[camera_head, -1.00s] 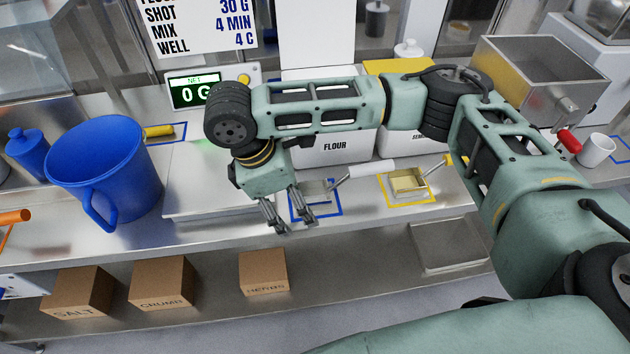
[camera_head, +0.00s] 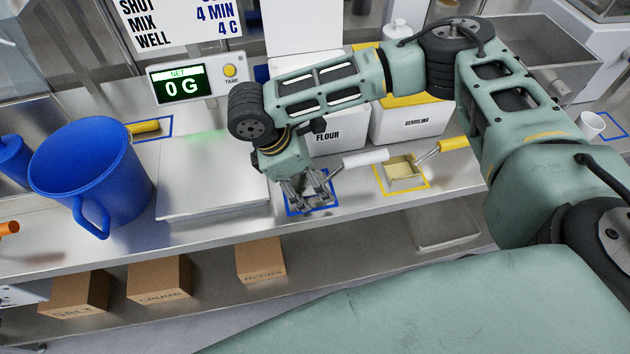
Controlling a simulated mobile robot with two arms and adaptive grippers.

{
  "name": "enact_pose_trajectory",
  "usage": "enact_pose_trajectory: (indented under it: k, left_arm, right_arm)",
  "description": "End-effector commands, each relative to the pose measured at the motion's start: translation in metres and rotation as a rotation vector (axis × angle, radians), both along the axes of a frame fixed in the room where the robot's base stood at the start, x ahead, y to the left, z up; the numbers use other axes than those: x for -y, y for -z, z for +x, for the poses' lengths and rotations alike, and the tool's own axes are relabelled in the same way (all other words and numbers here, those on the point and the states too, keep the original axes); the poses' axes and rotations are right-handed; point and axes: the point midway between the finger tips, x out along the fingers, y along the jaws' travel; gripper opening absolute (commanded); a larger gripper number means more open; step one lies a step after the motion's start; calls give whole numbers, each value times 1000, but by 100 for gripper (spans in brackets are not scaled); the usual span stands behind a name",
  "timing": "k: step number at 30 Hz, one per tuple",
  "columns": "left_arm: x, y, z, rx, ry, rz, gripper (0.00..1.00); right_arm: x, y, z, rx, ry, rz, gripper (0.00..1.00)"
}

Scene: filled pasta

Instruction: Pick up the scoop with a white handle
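The scoop with a white handle (camera_head: 365,159) lies on the steel counter, its handle pointing right and its head end inside a blue-outlined square (camera_head: 328,208). My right gripper (camera_head: 311,204) points down over that square, at the scoop's head end and left of the white handle. Its two fingers are apart and partly hide the scoop's head. I cannot tell whether they touch it. My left gripper is not in view.
A scoop with a yellow handle (camera_head: 453,144) lies in a yellow square just right. Behind stand a flour bin (camera_head: 340,142) and a semolina bin (camera_head: 412,124). A scale (camera_head: 212,180) and a blue jug (camera_head: 90,172) are left. Boxes sit on the lower shelf.

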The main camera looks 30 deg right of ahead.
Motion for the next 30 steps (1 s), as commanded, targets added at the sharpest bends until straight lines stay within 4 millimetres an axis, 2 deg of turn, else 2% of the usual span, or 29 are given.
enact_pose_trajectory:
  k: [5,21,30]
  left_arm:
    - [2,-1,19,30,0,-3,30]
    - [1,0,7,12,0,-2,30]
    - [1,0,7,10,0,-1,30]
  right_arm:
    - [0,0,0,0,0,0,69]
    - [0,0,0,0,-1,0,22]
    - [0,-2,0,0,0,0,22]
